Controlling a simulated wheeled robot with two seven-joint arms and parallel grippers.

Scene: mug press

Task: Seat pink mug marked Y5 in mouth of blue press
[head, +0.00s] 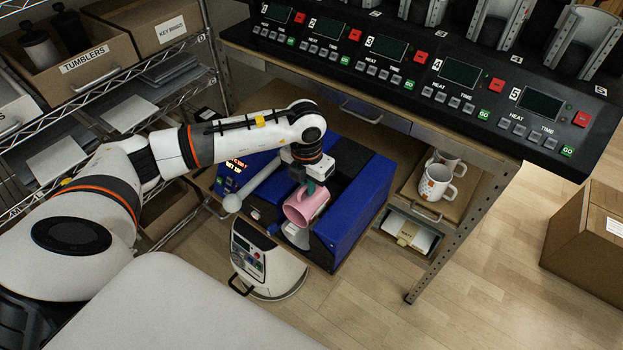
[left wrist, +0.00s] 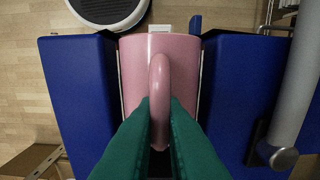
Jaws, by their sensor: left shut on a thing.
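The pink mug (head: 305,205) is at the front of the blue press (head: 346,215) in the head view, tilted there. In the left wrist view the pink mug (left wrist: 138,70) lies between the two blue sides of the press (left wrist: 75,90), with its handle toward the camera. My left gripper (head: 308,185) is shut on the mug's handle; its green fingers (left wrist: 158,115) flank the handle in the wrist view. The Y5 mark does not show. Whether the mug touches the mouth's inner faces cannot be told. My right gripper is not in view.
The press's grey lever (head: 258,183) with a ball end stands left of the mug. A white machine (head: 266,262) stands on the floor in front. White mugs (head: 436,183) sit on a shelf to the right. A row of numbered black control panels (head: 400,65) lies behind.

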